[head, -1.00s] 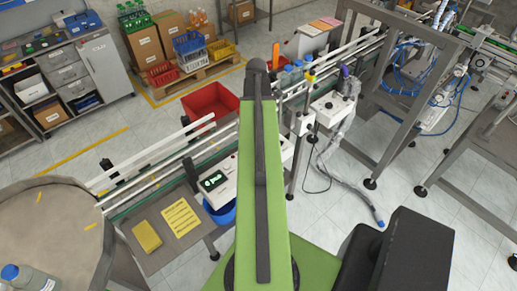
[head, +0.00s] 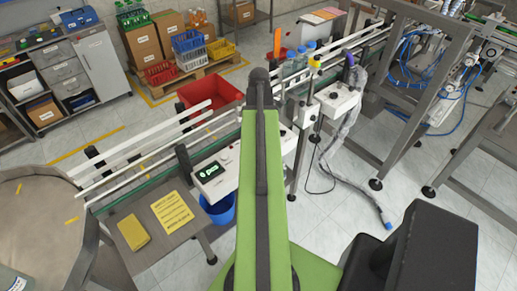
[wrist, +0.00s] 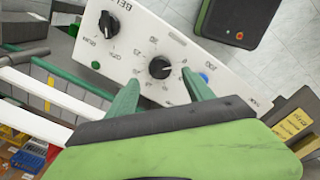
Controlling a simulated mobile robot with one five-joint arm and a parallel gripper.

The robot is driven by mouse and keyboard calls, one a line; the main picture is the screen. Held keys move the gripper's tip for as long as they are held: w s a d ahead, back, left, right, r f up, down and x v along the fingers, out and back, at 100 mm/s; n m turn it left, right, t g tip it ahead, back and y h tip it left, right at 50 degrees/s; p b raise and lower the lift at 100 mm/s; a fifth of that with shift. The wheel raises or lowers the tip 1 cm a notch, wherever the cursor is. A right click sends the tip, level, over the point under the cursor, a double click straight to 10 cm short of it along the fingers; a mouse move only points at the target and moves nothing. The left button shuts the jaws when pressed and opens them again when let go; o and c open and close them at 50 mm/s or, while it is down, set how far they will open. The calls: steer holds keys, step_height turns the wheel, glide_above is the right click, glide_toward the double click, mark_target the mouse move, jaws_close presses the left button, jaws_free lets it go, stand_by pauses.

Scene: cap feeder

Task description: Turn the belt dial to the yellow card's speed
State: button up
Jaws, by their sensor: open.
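In the wrist view, a white panel (wrist: 205,62) carries two black dials. One dial (wrist: 109,24) is at upper left, near lettering that starts "BEL". The other dial (wrist: 160,67) has a number scale around it. My gripper (wrist: 160,78) is open, its green fingers on either side of this second dial; contact cannot be told. In the head view my green arm hides the gripper and dials. A yellow card (head: 172,213) with printed lines lies on the grey table at lower left, its text too small to read. A yellow card (wrist: 294,124) also shows in the wrist view.
A blue button (wrist: 204,78) sits right of the second dial. In the head view, a box with a display (head: 213,172) stands beside the conveyor, left of my arm. A yellow pad (head: 133,232) lies beside the card. A red bin (head: 208,93) stands behind the conveyor.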

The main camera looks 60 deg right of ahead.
step_height(320, 180, down, 5)
steer(key=b, duration=0.3)
steer(key=shift+f+b, duration=0.1)
steer(key=shift+b, duration=0.2)
steer(key=shift+c, duration=0.3)
steer(key=c, duration=1.2)
steer(key=shift+a, duration=0.2)
jaws_close()
steer(key=shift+d, duration=0.15)
steer(key=shift+m, duration=0.3)
